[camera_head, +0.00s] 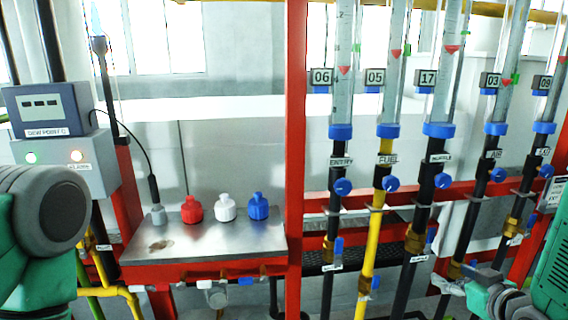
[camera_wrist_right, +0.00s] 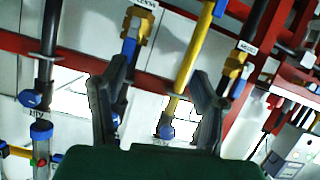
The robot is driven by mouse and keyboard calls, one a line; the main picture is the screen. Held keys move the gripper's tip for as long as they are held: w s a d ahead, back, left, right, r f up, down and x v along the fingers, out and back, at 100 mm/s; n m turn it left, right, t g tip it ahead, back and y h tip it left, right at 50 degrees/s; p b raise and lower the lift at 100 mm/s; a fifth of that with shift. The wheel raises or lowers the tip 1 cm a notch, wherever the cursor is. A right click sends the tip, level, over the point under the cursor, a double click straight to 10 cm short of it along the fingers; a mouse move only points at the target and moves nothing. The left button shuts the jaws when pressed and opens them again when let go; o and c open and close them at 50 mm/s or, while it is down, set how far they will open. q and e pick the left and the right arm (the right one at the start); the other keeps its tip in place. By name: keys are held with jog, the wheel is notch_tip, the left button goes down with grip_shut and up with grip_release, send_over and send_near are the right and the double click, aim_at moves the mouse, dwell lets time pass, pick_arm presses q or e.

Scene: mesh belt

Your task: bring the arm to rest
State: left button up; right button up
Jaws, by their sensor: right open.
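My right arm, green and grey, comes in at the lower right of the head view. Its gripper (camera_head: 487,292) is near the lower ends of the pipes, and I cannot tell its exact distance from them. In the right wrist view the two dark fingers of this gripper (camera_wrist_right: 159,70) stand well apart with nothing held between them. Pipes and a red rail show behind the fingers. At the left edge of the head view a grey joint and green link of my left arm show; the left gripper is out of the picture.
A steel shelf (camera_head: 206,246) holds red (camera_head: 192,210), white (camera_head: 225,208) and blue (camera_head: 259,207) bottles. A red post (camera_head: 296,150) stands beside several flow tubes with blue valves. A yellow pipe (camera_head: 372,240) runs down among black ones. A control box (camera_head: 48,108) is at left.

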jog(key=s+a+f+m+g+b, duration=0.15)
jog(key=s+a+f+g, duration=0.25)
jog(key=s+f, duration=0.55)
jog(key=s+a+f+n+g+b, duration=0.1)
jog(key=s+a+f+g+b, duration=0.4)
jog(key=f, duration=0.7)
pick_arm(q)
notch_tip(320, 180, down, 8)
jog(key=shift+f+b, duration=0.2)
jog(key=shift+b, duration=0.2)
pick_arm(e)
jog(key=s+a+f+g, duration=0.1)
jog(key=s+f, duration=0.3)
jog(key=s, duration=0.5)
jog(key=s+a+f+m+g+h, duration=0.1)
jog(key=s+f+g, duration=0.2)
jog(key=s, duration=0.6)
jog(key=shift+a+f, duration=0.15)
jog(key=shift+f, duration=0.45)
jog(key=shift+w, duration=0.2)
